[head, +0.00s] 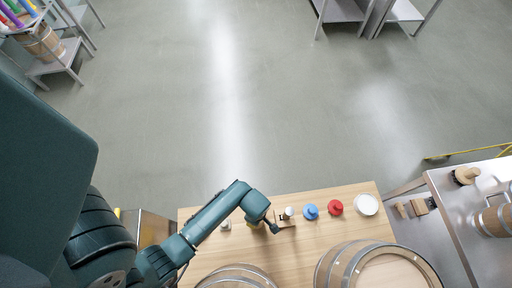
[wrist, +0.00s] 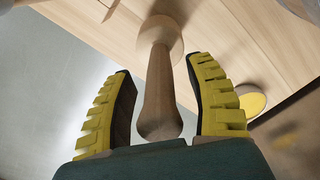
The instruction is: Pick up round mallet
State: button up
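The round mallet is wooden, with a tapered handle (wrist: 160,95) and a paler round part (wrist: 162,32) at its far end in the wrist view. My gripper (wrist: 161,68) is open, with one yellow-padded finger on each side of the handle. Gaps show between the handle and both fingers. In the head view my gripper (head: 271,224) is low over the wooden table (head: 285,252), near its back edge. The mallet cannot be made out clearly there, as the gripper and arm cover that area.
Right of my gripper stand a white-topped item (head: 289,212), a blue item (head: 311,212), a red item (head: 335,207) and a white round item (head: 366,204). Barrels (head: 370,265) fill the table's front. A steel table (head: 455,205) stands at right.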

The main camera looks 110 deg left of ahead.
grip_shut()
jog(key=shift+r, duration=0.15)
